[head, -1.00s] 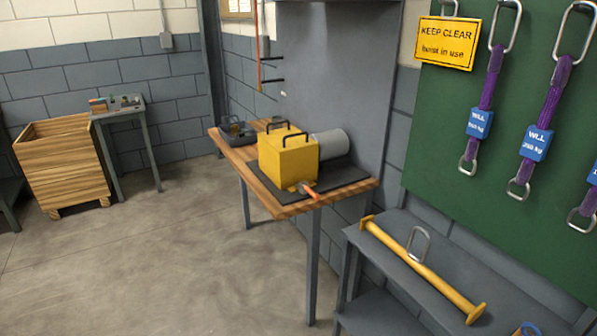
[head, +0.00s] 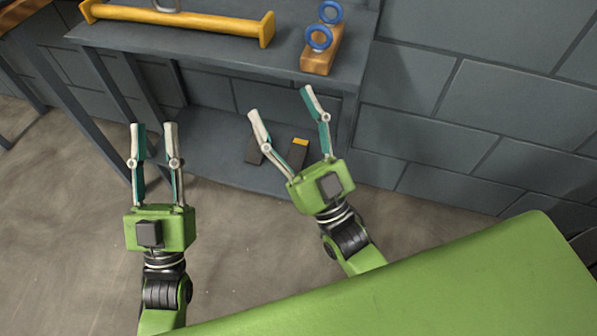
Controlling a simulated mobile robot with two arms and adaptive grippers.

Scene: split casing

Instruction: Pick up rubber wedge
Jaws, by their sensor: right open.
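Two dark blocks lie on the lower shelf of the grey bench. One is plain dark grey (head: 254,152), and the other is dark with a yellow end (head: 298,153). Either may be the rubber wedge; I cannot tell which. My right gripper (head: 280,100) is open and empty. In the picture its fingers frame the two blocks and partly cover the plain one. It appears above the shelf, touching neither. My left gripper (head: 154,125) is open and empty, its fingers nearly parallel, further left in front of the bench.
The bench top (head: 215,52) overhangs the lower shelf (head: 205,145). On top are a yellow bar (head: 180,20) and a wooden block (head: 322,55) with blue rings (head: 319,37). A block wall (head: 480,110) stands behind. Grey floor (head: 70,230) is clear at left.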

